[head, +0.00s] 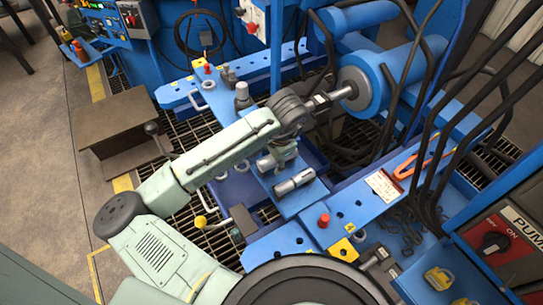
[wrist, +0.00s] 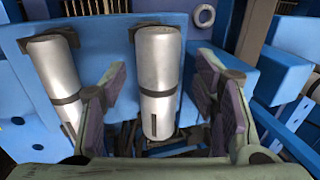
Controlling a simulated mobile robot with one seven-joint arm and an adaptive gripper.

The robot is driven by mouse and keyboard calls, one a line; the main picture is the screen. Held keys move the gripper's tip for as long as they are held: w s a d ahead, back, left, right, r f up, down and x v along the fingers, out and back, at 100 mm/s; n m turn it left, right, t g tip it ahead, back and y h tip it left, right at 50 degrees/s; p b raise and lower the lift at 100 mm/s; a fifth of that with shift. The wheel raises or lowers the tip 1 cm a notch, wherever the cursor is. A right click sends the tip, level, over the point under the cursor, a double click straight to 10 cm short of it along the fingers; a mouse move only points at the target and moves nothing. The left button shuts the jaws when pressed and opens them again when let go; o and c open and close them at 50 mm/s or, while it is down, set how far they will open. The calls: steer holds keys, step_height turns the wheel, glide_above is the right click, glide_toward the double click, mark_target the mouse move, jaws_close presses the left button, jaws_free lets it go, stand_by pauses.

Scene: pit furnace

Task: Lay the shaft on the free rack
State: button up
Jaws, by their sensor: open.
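Two silver shafts with dark bands lie side by side on a blue plate. One shaft (wrist: 158,70) is between the fingers of my gripper (wrist: 163,108) in the wrist view, with gaps at both sides. The other shaft (wrist: 54,78) is left of the left finger. In the head view one shaft (head: 295,182) lies clear on the blue plate, and another (head: 265,163) is partly hidden by my gripper (head: 281,163). My gripper is open and empty. Dark supports show at the shafts' far ends. I cannot tell which support is the free rack.
A large blue cylinder with a silver rod (head: 330,99) stands behind my gripper. Black hoses (head: 412,105) hang at the right. A red knob (head: 323,220) stands on the front blue beam. A brown metal table (head: 112,122) is at the left, with open floor beside it.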

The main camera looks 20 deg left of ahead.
steer(key=shift+f, duration=0.1)
steer(key=v, duration=1.2)
stand_by(0.4)
